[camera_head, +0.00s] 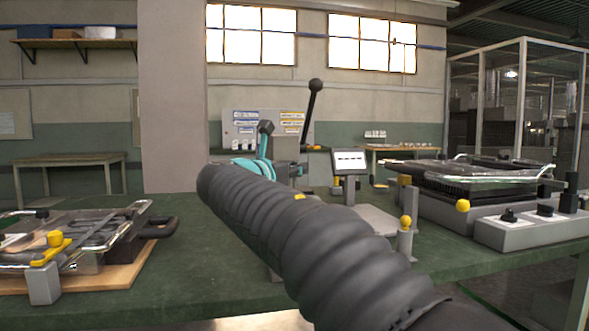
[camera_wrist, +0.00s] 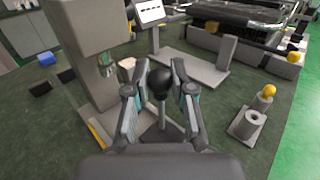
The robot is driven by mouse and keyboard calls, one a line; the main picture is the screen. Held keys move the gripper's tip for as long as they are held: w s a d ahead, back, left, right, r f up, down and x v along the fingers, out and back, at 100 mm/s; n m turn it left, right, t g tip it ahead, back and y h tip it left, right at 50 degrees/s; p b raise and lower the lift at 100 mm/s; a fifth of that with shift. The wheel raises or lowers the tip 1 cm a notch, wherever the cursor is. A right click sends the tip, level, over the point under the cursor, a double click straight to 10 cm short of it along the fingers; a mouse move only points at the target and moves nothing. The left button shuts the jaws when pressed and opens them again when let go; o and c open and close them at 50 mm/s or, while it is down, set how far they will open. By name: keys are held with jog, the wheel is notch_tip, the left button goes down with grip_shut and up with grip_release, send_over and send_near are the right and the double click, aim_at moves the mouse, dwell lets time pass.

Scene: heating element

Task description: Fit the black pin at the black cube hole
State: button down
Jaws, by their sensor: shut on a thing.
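In the wrist view my gripper (camera_wrist: 160,84) has its two fingers on either side of a black ball knob (camera_wrist: 160,82), and it is shut on it. A grey stem runs from the knob towards the bottom of that picture. In the head view the dark ribbed sleeve of my arm hides most of my gripper; some teal parts (camera_head: 250,166) show behind it. A small black block (camera_wrist: 39,88) lies on the green table at the left of the wrist view, apart from my gripper. I cannot tell whether it has a hole. I cannot make out a separate black pin.
A grey column (camera_wrist: 88,45) stands close to the left of my gripper. A blue block (camera_wrist: 46,59) lies beyond the black one. A small screen (camera_head: 349,162), yellow-knobbed posts (camera_head: 405,222) and a large press (camera_head: 460,180) stand right. A metal fixture (camera_head: 100,235) is at left.

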jog(key=shift+f+b, duration=2.2)
jog(key=shift+f, duration=1.45)
jog(key=c, duration=0.9)
grip_release()
jog(key=shift+r, duration=0.1)
jog(key=v, duration=1.2)
